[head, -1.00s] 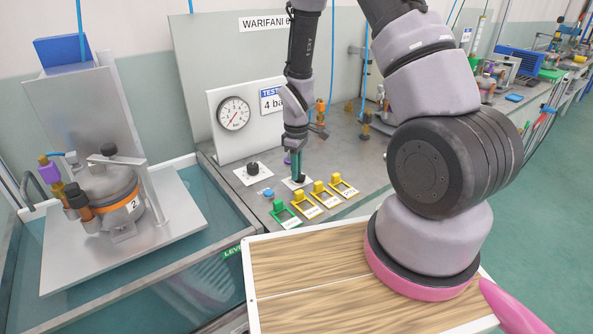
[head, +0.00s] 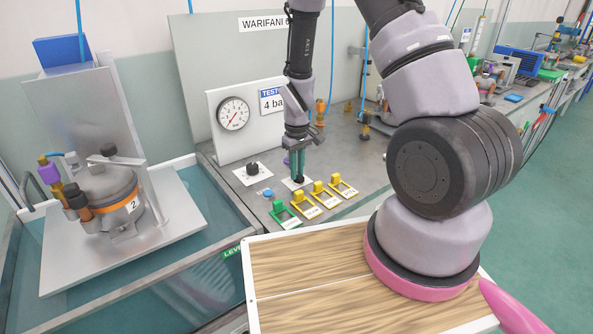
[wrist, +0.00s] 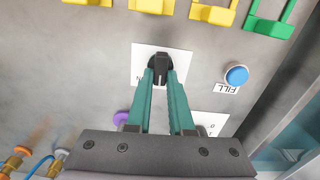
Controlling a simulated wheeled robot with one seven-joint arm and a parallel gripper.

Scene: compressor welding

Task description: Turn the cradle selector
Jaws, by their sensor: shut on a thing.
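The selector is a black knob (wrist: 160,68) on a white plate (wrist: 178,60) in the wrist view. My gripper (wrist: 161,80) has its two teal fingers closed on the knob's sides. The plate's lettering is mostly hidden by the fingers. In the head view my gripper (head: 297,176) points straight down at the knob on the grey bench. At the left, a grey compressor (head: 105,190) with an orange band and a label "2" sits on a metal cradle (head: 185,215) over a water tank.
A second black knob (head: 252,168) stands left of my gripper, with a blue FILL button (head: 268,193) near it. Green (head: 280,212) and yellow (head: 318,190) latches line the bench front. A pressure gauge (head: 233,114) stands behind. A wood-topped tray (head: 310,275) lies in front.

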